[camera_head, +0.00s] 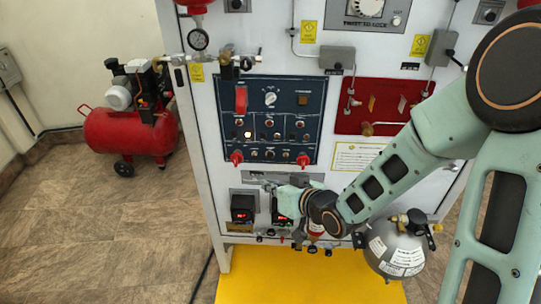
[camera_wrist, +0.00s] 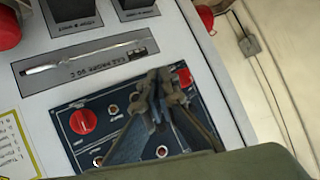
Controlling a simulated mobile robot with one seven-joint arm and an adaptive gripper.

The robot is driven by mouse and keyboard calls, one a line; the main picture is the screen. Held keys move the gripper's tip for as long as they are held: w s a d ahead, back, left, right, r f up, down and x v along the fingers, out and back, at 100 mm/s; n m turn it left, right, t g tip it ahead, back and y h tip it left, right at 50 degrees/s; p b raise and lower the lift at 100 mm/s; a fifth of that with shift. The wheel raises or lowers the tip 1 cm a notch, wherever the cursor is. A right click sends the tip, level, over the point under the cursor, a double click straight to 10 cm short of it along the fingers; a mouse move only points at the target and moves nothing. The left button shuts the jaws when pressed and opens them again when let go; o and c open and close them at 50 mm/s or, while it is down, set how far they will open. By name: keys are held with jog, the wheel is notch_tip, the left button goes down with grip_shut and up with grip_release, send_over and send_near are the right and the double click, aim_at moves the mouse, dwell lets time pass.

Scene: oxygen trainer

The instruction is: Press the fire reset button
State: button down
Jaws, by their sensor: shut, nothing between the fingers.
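The blue control panel (camera_head: 285,90) on the white trainer front carries several small buttons, lamps and red knobs. One lit button (camera_head: 248,134) shows at its left. The labels are too small to read, so I cannot tell which button is the fire reset. My gripper (camera_head: 270,187) is just below the panel's lower edge, in front of the trainer. In the wrist view my gripper (camera_wrist: 160,78) is shut and empty, and its fingers cover part of the blue panel (camera_wrist: 70,140). A red knob (camera_wrist: 83,121) and a small round fitting (camera_wrist: 113,109) show left of the fingers.
A slot with a metal gas probe (camera_wrist: 85,55) lies beside the panel in the wrist view. Red digital displays (camera_head: 242,214) sit low on the front. A red panel (camera_head: 375,95) is at right, a grey cylinder (camera_head: 395,245) below. A red compressor (camera_head: 130,130) stands left.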

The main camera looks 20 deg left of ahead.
jog(key=shift+w, duration=0.2)
jog(key=shift+w+a+p, duration=0.2)
jog(key=shift+w+a, duration=0.15)
jog(key=shift+w, duration=1.05)
jog(key=shift+w+a+p, duration=0.25)
jog(key=shift+w+a, duration=0.05)
jog(key=shift+w, duration=1.05)
jog(key=shift+w+a+p, duration=0.2)
jog(key=shift+w+a, duration=0.15)
jog(key=shift+w, duration=1.05)
jog(key=shift+w, duration=0.1)
jog(key=shift+w+a, duration=0.1)
jog(key=shift+w, duration=0.2)
jog(key=shift+w+a, duration=0.1)
jog(key=shift+w, duration=0.3)
jog(key=shift+s, duration=0.1)
jog(key=shift+s+d, duration=0.2)
jog(key=shift+s, duration=0.5)
jog(key=shift+s, duration=0.1)
jog(key=shift+s+d+b, duration=0.2)
jog(key=shift+s+b, duration=0.05)
jog(key=shift+s, duration=0.55)
jog(key=shift+s+d+b, duration=0.15)
jog(key=shift+s+b, duration=0.05)
jog(key=shift+s, duration=0.55)
jog(key=shift+s+d+b, duration=0.2)
jog(key=shift+s+b, duration=0.05)
jog(key=shift+s, duration=0.55)
